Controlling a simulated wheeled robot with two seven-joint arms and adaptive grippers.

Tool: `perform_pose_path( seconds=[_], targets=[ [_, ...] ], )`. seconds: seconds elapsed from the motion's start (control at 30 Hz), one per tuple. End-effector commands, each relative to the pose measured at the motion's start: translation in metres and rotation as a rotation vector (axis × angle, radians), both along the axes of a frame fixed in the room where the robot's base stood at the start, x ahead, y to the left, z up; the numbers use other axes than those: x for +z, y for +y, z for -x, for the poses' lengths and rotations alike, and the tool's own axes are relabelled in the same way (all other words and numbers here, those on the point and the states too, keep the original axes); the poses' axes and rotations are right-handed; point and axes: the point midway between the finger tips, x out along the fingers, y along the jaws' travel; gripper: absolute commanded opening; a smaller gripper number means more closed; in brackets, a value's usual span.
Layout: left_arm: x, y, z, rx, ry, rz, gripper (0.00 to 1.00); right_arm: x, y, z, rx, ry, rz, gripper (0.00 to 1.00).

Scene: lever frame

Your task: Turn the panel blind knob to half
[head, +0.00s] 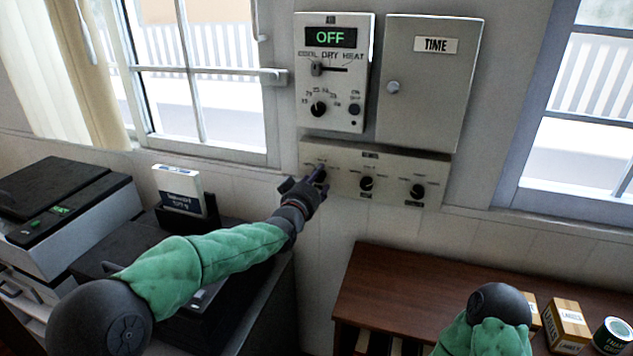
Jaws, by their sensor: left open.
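A beige panel (345,162) on the wall carries a row of three black knobs. The middle knob (366,184) and the right knob (418,191) are in plain view. The labels are too small to read, so I cannot tell by name which is the blind knob. My left gripper (313,179) is open at the left knob (321,172), its fingertips over or beside it. The gripper partly hides that knob, so its setting and any contact are unclear. My right gripper is out of view; only part of that arm shows at the bottom right.
Above the panel hang a control unit (337,85) reading OFF and a grey box (428,85) marked TIME. A printer (75,210) and a white box (178,188) stand at left. A brown table (400,285) holds small boxes and a can (612,336).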

Motion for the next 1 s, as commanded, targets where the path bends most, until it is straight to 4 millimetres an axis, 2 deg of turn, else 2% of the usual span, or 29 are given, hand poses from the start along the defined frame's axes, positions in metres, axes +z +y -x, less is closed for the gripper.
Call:
perform_pose_path(
  seconds=[0.37,0.4,0.6,1.0],
  targets=[
    [0.0005,-0.0018,-0.0052,0.0,-0.001,0.0,0.56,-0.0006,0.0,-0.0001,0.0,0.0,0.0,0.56],
    [0.0005,-0.0018,-0.0052,0.0,-0.001,0.0,0.54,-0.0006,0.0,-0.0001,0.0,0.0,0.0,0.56],
    [0.0004,-0.0018,-0.0051,0.0,-0.001,0.0,0.0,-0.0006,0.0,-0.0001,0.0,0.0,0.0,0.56],
    [0.0012,-0.0016,-0.0051,0.001,-0.018,-0.05,0.0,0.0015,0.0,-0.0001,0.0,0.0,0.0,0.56]
  ],
)
